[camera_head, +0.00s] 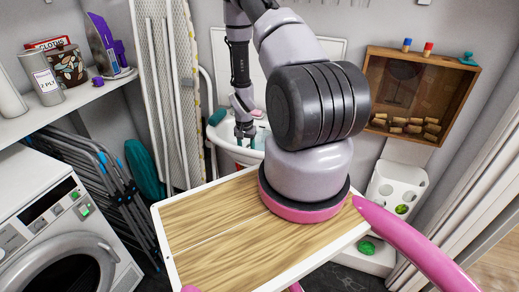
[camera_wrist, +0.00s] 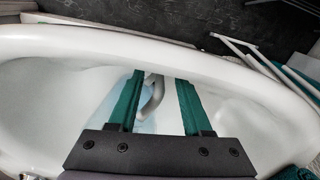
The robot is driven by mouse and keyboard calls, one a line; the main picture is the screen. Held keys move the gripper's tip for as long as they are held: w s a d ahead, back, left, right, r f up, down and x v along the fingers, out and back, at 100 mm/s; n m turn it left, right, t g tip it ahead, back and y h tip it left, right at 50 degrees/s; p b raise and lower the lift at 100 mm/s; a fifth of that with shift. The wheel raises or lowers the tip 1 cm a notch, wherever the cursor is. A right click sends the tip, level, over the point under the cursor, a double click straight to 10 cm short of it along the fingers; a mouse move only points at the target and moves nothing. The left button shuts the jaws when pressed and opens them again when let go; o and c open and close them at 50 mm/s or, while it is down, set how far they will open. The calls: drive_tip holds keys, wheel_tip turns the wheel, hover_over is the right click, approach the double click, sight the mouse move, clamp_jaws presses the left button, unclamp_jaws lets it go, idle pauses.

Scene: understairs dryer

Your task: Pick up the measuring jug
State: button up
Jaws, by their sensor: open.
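My gripper (camera_head: 245,141) reaches down into a white basin (camera_head: 222,137) beyond the wooden-topped surface. In the wrist view my gripper (camera_wrist: 158,77) has its two green fingers apart, inside the white basin (camera_wrist: 75,43). A curved grey handle (camera_wrist: 153,97) shows between the fingers, with a pale blue, see-through body beside it; this appears to be the measuring jug. I cannot tell whether either finger touches the handle. The gripper's dark palm hides the jug's lower part in that view. In the head view, a small pale blue patch shows beside the gripper.
The wooden-topped surface (camera_head: 205,218) lies in front of the basin. An ironing board (camera_head: 160,95) stands to its left. A washing machine or dryer (camera_head: 62,225) and a shelf with containers are at the far left. A wooden wall box (camera_head: 420,95) hangs at the right.

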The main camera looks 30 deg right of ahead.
clamp_jaws()
idle(1.3)
